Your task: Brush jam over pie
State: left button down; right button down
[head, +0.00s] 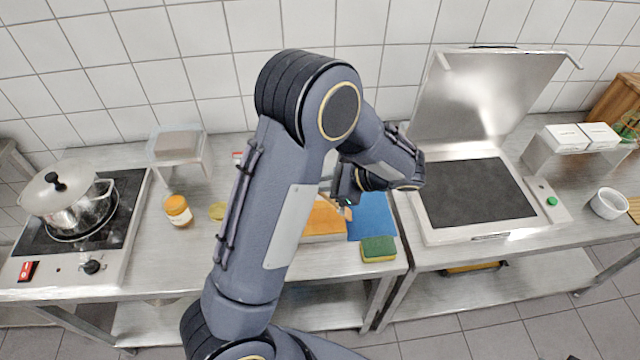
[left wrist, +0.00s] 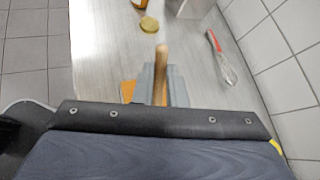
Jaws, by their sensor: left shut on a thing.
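My left gripper (head: 347,203) is above the orange board (head: 324,219) and blue cloth-like sheet (head: 371,217) on the middle counter. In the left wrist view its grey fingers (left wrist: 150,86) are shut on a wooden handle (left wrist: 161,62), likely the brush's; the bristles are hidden. An orange jar (head: 178,211), likely the jam, stands on the counter to the left. No clear pie shows. My right gripper is out of view.
A pot (head: 69,203) sits on the stove at left. A green-and-yellow sponge (head: 379,249) lies near the front edge. An open-lidded grill (head: 475,190) and a white bowl (head: 609,203) are at right.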

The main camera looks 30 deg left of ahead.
pick_arm(q)
notch_tip(320, 180, up, 5)
jog(key=shift+w+d+r, duration=0.1)
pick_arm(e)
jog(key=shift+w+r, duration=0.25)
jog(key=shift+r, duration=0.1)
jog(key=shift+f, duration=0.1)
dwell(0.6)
